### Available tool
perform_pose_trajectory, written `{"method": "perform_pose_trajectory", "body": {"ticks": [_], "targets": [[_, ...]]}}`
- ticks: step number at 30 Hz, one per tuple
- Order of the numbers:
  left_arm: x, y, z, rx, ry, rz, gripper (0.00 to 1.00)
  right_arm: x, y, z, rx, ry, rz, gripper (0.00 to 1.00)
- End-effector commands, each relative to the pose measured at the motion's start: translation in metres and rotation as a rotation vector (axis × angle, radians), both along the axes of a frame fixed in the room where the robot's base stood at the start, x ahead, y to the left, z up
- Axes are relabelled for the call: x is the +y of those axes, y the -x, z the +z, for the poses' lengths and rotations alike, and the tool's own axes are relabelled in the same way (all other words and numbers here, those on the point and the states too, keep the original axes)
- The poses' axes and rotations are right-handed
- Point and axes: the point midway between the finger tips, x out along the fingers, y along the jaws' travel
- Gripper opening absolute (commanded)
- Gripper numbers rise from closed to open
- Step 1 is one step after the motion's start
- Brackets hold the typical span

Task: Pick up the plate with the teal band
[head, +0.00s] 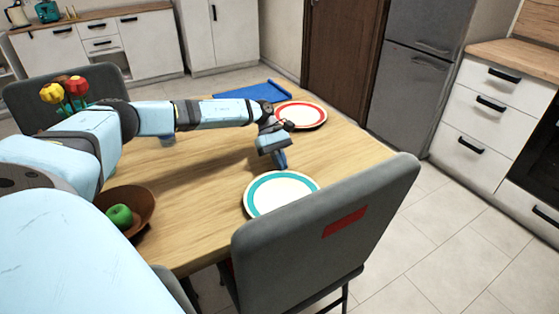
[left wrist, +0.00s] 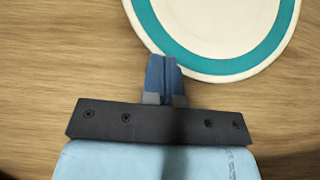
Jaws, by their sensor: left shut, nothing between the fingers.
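The plate with the teal band (head: 282,192) is white and lies flat near the table's near right edge, behind the grey chair. In the left wrist view the plate (left wrist: 213,35) fills the top right, partly cut off by the frame. My left gripper (head: 281,163) points down just beyond the plate's far rim. In the left wrist view its blue fingers (left wrist: 163,72) are together and empty, with their tips overlapping the plate's rim in the picture. I cannot tell whether they touch it. My right gripper is not in view.
A plate with a red band (head: 301,115) and a blue tray (head: 252,92) lie at the table's far end. A brown bowl (head: 146,205) with a green apple (head: 120,216) stands at the left. A grey chair (head: 325,225) stands close to the teal-banded plate.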

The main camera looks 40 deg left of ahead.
Motion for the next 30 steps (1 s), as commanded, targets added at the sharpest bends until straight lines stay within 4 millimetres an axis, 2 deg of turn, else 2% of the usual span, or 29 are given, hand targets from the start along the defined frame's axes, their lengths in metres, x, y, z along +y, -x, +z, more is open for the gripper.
{"method": "perform_pose_trajectory", "body": {"ticks": [4, 11, 19, 25, 30], "targets": [[-0.003, 0.001, 0.0, 0.0, 0.0, -0.001, 0.0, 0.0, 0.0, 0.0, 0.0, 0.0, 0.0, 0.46], [-0.028, 0.009, -0.001, 0.001, 0.001, -0.002, 0.0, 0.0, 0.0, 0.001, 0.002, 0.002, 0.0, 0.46], [-0.028, 0.008, 0.0, 0.0, 0.0, 0.0, 0.0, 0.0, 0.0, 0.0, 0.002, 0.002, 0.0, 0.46], [-0.019, 0.005, 0.009, -0.002, -0.001, 0.001, 0.0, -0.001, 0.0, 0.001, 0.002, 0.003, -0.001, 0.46], [0.004, -0.002, 0.034, -0.003, -0.001, 0.003, 0.0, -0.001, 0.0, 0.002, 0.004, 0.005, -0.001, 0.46]]}}
